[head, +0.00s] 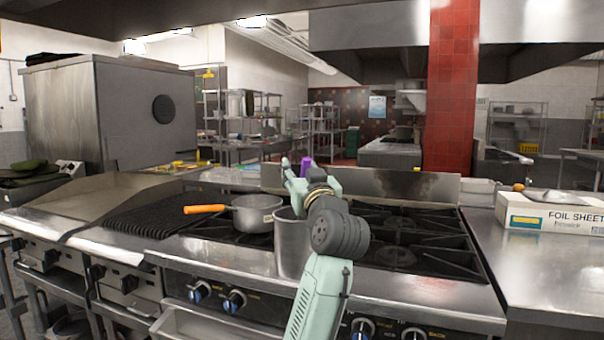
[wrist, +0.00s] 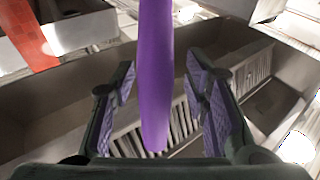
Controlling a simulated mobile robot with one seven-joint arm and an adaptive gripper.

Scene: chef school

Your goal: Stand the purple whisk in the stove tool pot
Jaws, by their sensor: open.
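The purple whisk shows as a smooth purple handle (wrist: 154,75) between the two fingers in the wrist view. Its rounded end lies low in that view, and the other end runs out of the top edge. In the head view only a short purple piece (head: 306,166) shows beside my gripper (head: 290,172). The whisk's wire head is hidden. My gripper (wrist: 160,112) is open, with gaps between handle and finger pads. A tall steel pot (head: 289,245), likely the tool pot, stands on the stove front below my gripper. My arm partly covers it, and its inside is hidden.
A saucepan (head: 257,214) with an orange handle (head: 204,209) stands left of the tall pot. Black burner grates (head: 415,235) are clear at the right. A foil box (head: 550,212) lies on the right counter. A red tiled column (head: 452,90) rises behind the stove.

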